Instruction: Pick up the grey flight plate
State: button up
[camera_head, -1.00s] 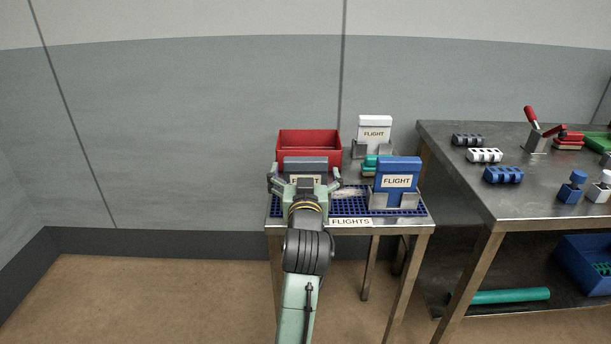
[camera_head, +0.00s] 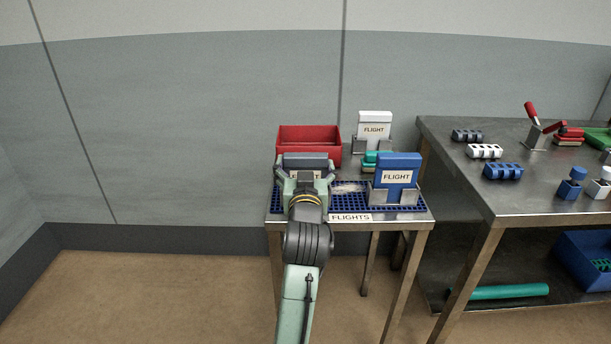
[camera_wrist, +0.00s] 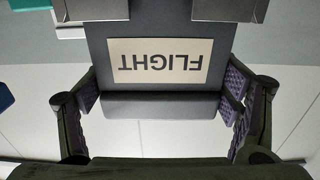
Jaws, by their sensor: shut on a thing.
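The grey flight plate (camera_head: 305,160) stands upright at the left of the small table, its lower part hidden behind my gripper (camera_head: 303,175) in the head view. In the wrist view the grey flight plate (camera_wrist: 160,104) shows upside down with its FLIGHT label, and metal holder pieces sit at its far end. My gripper (camera_wrist: 162,100) is shut on the plate, one finger pad at each side edge near its thick top bar. I cannot tell whether the plate has left its holder.
A red bin (camera_head: 308,138) stands just behind the plate. A blue flight plate (camera_head: 398,169) in a metal holder stands to the right, with a white flight plate (camera_head: 374,118) behind it. A bigger metal workbench (camera_head: 450,190) stands further right. The floor at left is clear.

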jog(key=shift+c, duration=0.8)
